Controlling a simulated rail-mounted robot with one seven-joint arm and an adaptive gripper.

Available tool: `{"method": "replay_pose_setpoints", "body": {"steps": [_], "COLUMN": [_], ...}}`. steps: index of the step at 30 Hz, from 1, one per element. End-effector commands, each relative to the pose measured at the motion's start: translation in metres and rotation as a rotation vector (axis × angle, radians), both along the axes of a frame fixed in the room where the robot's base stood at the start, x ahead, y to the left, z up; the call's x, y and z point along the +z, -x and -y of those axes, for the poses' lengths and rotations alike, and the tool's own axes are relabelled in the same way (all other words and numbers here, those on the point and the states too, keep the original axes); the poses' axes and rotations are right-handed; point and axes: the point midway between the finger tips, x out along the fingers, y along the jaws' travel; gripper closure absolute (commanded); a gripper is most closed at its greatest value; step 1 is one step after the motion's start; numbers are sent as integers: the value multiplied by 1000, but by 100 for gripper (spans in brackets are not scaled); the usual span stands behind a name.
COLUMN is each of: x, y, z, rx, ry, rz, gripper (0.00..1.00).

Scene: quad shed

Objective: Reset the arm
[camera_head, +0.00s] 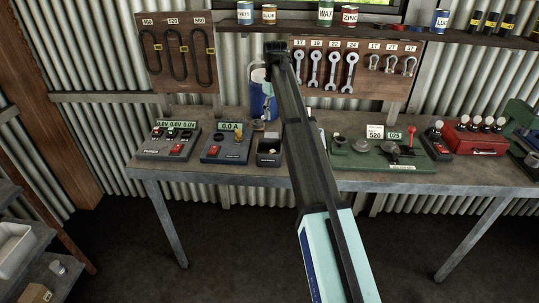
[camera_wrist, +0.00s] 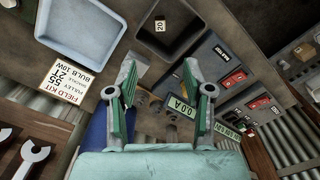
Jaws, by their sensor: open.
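My arm (camera_head: 297,140) stretches up and away over the workbench in the head view, its far end bent in front of the back wall. My gripper (camera_wrist: 159,82) shows clearly in the wrist view. Its two green-and-grey fingers are apart with nothing between them, above the bench top. In the head view the fingers are small and hard to make out against a blue container (camera_head: 257,99).
The bench (camera_head: 230,177) holds a 0.0 A meter box (camera_head: 226,146), a black bin (camera_head: 269,151), a green test board (camera_head: 350,158) and a red box (camera_head: 470,141). Wrenches (camera_head: 331,70) hang behind. A pale tray (camera_wrist: 80,38) lies near the gripper. The floor in front is clear.

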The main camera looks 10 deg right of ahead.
Motion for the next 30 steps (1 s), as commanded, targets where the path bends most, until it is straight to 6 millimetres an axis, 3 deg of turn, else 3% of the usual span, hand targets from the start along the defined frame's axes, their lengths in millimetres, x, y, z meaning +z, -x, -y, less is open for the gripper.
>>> {"method": "replay_pose_setpoints", "body": {"steps": [9,14,17,22,30], "x": [0,-22,-55,-135,-266], "y": [0,20,51,119,202], "z": [0,10,23,46,48], "rx": [0,-14,-35,-84,-146], "ry": [0,10,25,57,73], "rz": [0,-25,-62,-147,-244], "gripper": [49,49,49,49,49]}}
